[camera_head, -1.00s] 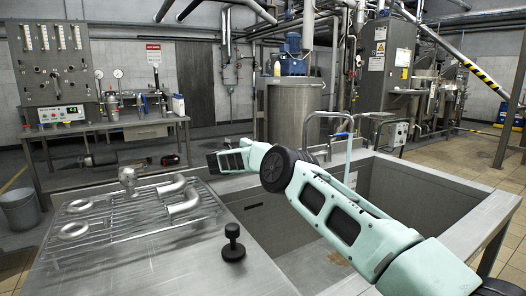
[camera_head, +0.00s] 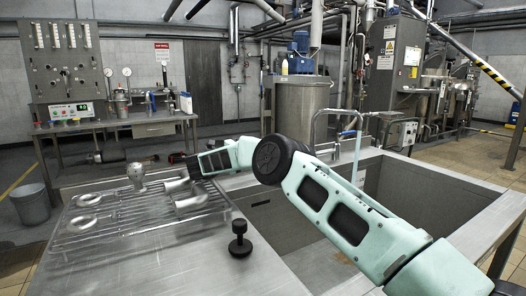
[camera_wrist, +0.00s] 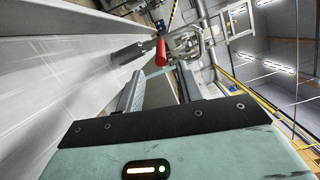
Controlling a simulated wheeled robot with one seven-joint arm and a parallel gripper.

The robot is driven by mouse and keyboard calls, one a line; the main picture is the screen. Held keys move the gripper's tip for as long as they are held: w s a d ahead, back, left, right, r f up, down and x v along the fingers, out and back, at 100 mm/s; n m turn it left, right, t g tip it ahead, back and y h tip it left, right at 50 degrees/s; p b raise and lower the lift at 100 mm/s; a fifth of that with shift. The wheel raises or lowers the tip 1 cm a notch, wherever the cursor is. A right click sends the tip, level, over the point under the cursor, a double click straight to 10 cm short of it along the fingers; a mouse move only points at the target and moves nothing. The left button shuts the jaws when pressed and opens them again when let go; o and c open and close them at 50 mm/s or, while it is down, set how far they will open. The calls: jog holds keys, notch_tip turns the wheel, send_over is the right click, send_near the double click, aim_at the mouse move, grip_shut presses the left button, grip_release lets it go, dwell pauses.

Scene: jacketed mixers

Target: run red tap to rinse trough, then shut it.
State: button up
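The steel trough (camera_head: 415,193) lies right of the bench, with an empty-looking basin. A bent metal pipe (camera_head: 330,113) rises at its back edge. A thin pale blue strip (camera_head: 357,155) hangs below its outlet and looks like running water. The red tap handle (camera_wrist: 161,52) shows in the wrist view, beyond my fingertips and apart from them. My gripper (camera_wrist: 160,80) is open and empty, its two fingers spread either side of that line.
A wire rack (camera_head: 140,222) with metal fittings lies on the bench left of my arm. A black knob (camera_head: 239,240) stands on the bench top near its front. A steel vessel (camera_head: 300,105) with a blue motor stands behind the trough.

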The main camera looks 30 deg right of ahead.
jog(key=v, duration=0.7)
jog(key=shift+a, duration=0.2)
